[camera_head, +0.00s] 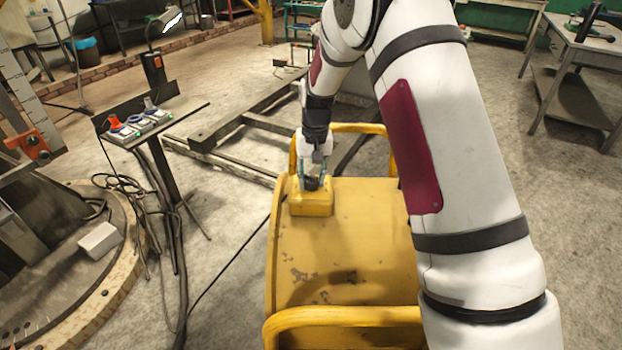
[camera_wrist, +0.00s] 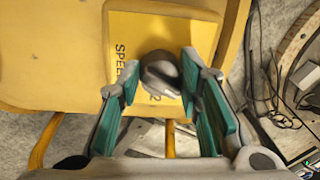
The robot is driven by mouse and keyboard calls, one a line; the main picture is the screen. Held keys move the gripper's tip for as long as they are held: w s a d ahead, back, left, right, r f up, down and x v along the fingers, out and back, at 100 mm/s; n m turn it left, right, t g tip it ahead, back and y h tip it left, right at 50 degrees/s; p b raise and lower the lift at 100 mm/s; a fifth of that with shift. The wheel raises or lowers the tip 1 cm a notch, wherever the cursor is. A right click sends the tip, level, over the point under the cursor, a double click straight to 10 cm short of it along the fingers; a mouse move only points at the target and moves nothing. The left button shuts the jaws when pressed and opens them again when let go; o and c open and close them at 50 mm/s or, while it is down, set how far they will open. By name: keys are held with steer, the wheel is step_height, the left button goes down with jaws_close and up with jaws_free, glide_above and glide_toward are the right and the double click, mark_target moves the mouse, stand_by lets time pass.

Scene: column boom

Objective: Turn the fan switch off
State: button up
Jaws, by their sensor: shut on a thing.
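A small yellow switch box (camera_head: 312,205) sits on the far left part of the yellow machine top. In the wrist view its yellow face (camera_wrist: 125,30) carries dark lettering that begins "SPEE", with a "2" beside the knob. A dark, rounded switch knob (camera_wrist: 160,68) with a grey front stands out from that face. My gripper (camera_head: 315,180) reaches down onto the box from above. In the wrist view its teal-padded fingers lie on both sides of the knob, shut on it. The fingers hide part of the lettering, and the knob's exact setting cannot be read.
The yellow machine top (camera_head: 345,250) has raised tube rails at its near and far ends. A stand with a small tray of devices (camera_head: 140,125) and hanging cables is at the left. A workbench (camera_head: 590,45) stands at the far right. Open concrete floor surrounds the machine.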

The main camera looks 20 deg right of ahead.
steer(key=n, duration=0.5)
steer(key=shift+d+b, duration=0.1)
steer(key=shift+b, duration=0.3)
steer(key=shift+n, duration=0.4)
steer(key=o, duration=1.1)
steer(key=shift+o, duration=0.2)
step_height(320, 180, up, 12)
steer(key=shift+w+d, duration=0.15)
steer(key=shift+d, duration=0.15)
